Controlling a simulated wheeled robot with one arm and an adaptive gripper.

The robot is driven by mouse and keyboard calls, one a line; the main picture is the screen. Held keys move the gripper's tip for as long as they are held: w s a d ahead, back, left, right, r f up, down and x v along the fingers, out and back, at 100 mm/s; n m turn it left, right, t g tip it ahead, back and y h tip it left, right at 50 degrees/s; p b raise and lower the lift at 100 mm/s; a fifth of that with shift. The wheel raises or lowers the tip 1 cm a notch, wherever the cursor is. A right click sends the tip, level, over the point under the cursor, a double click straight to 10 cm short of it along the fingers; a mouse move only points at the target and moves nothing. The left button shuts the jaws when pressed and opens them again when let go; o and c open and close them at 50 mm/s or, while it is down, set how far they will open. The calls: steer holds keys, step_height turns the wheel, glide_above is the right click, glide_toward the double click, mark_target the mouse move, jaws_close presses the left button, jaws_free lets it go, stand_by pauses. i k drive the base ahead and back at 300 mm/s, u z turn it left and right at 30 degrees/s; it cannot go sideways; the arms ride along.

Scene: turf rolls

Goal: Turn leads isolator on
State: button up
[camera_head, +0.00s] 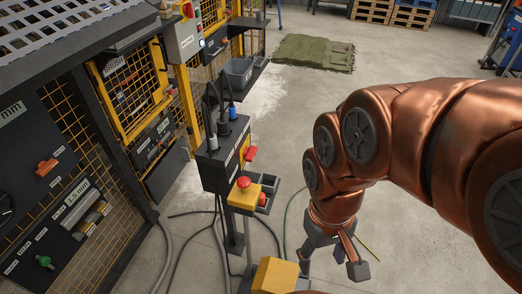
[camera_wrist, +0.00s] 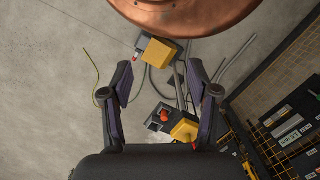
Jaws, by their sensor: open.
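A dark box (camera_head: 221,160) on a post has several leads plugged into its top. It has a red handle (camera_head: 250,154) on its right side; its labels are too small to read, so I cannot tell for sure that this is the leads isolator. A yellow box with a red mushroom button (camera_head: 243,182) sits just below it. My gripper (camera_head: 331,257) is open and empty, low and to the right of the post, apart from the box. In the wrist view my gripper (camera_wrist: 160,94) has its fingers spread, with a red knob (camera_wrist: 164,115) seen beyond them.
A fenced machine stands at left with an orange knob (camera_head: 47,167) and a green knob (camera_head: 44,262). Grey trays (camera_head: 286,190) stick out beside the post. Cables lie on the floor around it. Turf (camera_head: 314,52) lies at the back; open concrete is around it.

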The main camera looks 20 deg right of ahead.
mark_target(249, 154)
steer(key=u, duration=1.15)
steer(key=k, duration=0.95)
steer(key=u, duration=0.2)
